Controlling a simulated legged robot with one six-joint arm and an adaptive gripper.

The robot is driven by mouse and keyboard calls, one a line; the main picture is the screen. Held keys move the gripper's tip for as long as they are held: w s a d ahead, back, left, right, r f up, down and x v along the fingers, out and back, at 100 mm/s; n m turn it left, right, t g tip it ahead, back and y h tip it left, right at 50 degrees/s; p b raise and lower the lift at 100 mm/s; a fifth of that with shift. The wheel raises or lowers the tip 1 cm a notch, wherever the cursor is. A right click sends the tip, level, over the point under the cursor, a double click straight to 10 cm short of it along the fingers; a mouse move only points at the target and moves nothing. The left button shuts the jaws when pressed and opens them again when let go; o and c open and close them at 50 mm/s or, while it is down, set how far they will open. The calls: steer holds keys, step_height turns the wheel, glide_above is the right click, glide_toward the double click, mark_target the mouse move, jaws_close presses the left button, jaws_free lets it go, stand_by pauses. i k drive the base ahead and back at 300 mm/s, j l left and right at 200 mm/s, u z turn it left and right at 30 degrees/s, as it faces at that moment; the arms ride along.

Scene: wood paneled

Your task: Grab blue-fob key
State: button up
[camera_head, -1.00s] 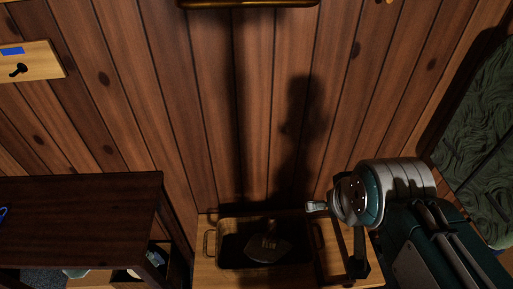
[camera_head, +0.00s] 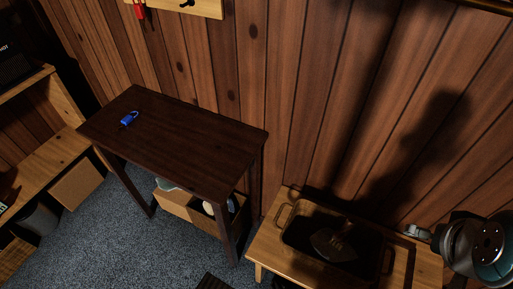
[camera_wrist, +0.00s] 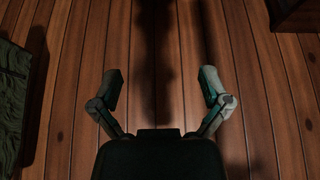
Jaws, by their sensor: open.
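The blue-fob key (camera_head: 128,119) lies on top of a dark brown wooden table (camera_head: 190,140), near its left end. The blue fob is clear, but the key itself is small and dark against the wood. My gripper shows in the wrist view (camera_wrist: 163,92) with its two fingers wide apart and nothing between them. It faces the wood-paneled wall. In the head view, part of my arm is at the lower right edge, far to the right of the key.
A lighter wooden table (camera_head: 262,245) holds a black tray (camera_head: 292,232) with a dark flat object (camera_head: 335,243). A cardboard box (camera_head: 180,209) sits under the dark table. A wooden shelf (camera_head: 45,155) stands at left. Grey carpet (camera_head: 125,250) is open in front. A wall board (camera_head: 200,7) holds hooks.

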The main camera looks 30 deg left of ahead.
mark_target(127, 120)
steer(key=u, duration=1.95)
steer(key=i+j+u, duration=0.1)
steer(key=u, duration=1.05)
steer(key=i, duration=0.85)
steer(key=i+z, duration=0.15)
steer(key=i, duration=0.65)
steer(key=i+j, duration=0.2)
steer(key=i, duration=0.65)
steer(key=i+z, duration=0.15)
steer(key=z, duration=1.65)
